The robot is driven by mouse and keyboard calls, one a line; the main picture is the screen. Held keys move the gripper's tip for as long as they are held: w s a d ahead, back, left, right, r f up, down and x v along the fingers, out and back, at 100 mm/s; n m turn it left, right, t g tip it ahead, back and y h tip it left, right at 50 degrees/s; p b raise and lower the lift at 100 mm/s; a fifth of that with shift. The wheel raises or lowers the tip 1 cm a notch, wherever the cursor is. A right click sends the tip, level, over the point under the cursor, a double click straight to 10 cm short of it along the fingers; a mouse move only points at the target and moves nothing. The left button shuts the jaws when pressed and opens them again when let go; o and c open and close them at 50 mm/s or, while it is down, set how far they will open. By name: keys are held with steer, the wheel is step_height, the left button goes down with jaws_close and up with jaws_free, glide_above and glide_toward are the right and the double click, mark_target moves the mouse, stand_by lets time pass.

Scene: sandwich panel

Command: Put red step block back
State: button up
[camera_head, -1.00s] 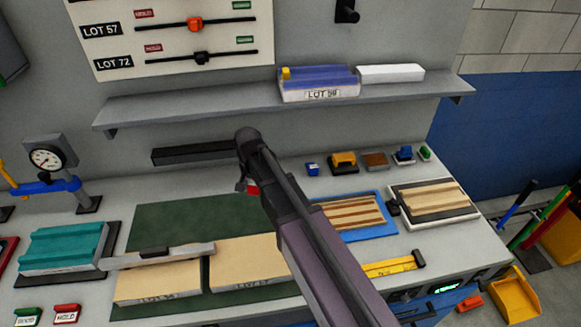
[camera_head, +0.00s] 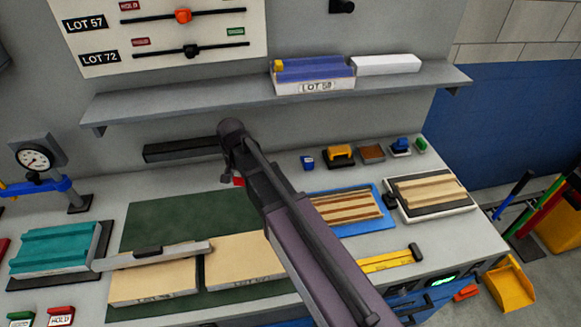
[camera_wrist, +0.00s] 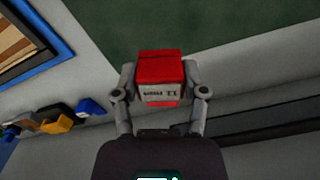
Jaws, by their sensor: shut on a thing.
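The red step block (camera_wrist: 160,72) is in the wrist view, a small red block with a pale printed label on its near face. My gripper (camera_wrist: 160,88) is shut on it, with one finger on each side. In the head view only a small bit of the red block (camera_head: 239,181) shows beside the end of my arm. My gripper (camera_head: 232,172) there is mostly hidden by my own wrist. The block appears held above the grey bench, near the back edge of the green mat (camera_head: 178,209).
A row of small blocks, including a blue one (camera_head: 307,163) and a yellow one (camera_head: 340,155), stands at the back right. A dark bar (camera_head: 180,149) lies along the back wall. The shelf (camera_head: 200,103) overhangs behind. Striped panels (camera_head: 345,205) lie to the right.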

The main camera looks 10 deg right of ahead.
steer(key=s+d+f+n+b, duration=0.1)
steer(key=d+b, duration=0.1)
steer(key=d, duration=0.4)
steer(key=s+d+f+n+b, duration=0.1)
steer(key=d+f, duration=0.1)
steer(key=d, duration=0.4)
steer(key=s+d+f+n+b, duration=0.1)
steer(key=d+f+b, duration=0.1)
steer(key=d, duration=0.4)
steer(key=shift+s+d+f+n+b, duration=0.2)
steer(key=shift+s+f+n+b, duration=0.05)
steer(key=shift+s+n+b, duration=0.05)
steer(key=b, duration=0.1)
glide_above(291, 172)
steer(key=s, duration=0.1)
steer(key=shift+f, duration=0.7)
steer(key=shift+w, duration=0.4)
steer(key=shift+w+f+b, duration=0.2)
steer(key=shift+f+b, duration=0.85)
steer(key=shift+b, duration=0.2)
steer(key=shift+f+b, duration=0.8)
steer(key=shift+f, duration=0.2)
